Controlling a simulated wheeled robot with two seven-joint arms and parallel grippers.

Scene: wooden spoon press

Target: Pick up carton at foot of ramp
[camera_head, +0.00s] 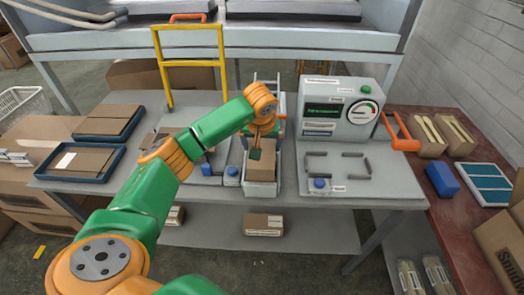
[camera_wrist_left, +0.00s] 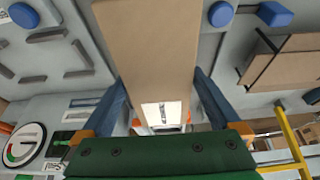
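A brown carton (camera_head: 261,170) lies in the grey channel at the foot of the ramp, in the middle of the workbench. In the left wrist view the carton (camera_wrist_left: 155,50) runs down the middle, with a white label near its lower end. My left gripper (camera_head: 255,152) is over the carton, pointing down. In the wrist view its blue-grey fingers (camera_wrist_left: 162,75) are wide apart, one on each side of the carton. Their tips look very near its edges; contact is not clear. The gripper's dark body hides part of the channel. My right gripper is not in view.
A grey press with a dial (camera_head: 340,112) and an orange lever stands just right of the channel. A yellow frame (camera_head: 190,65) rises behind left. Blue trays (camera_head: 78,163) with flat cardboard lie at the left. A low shelf holds another carton (camera_head: 263,224).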

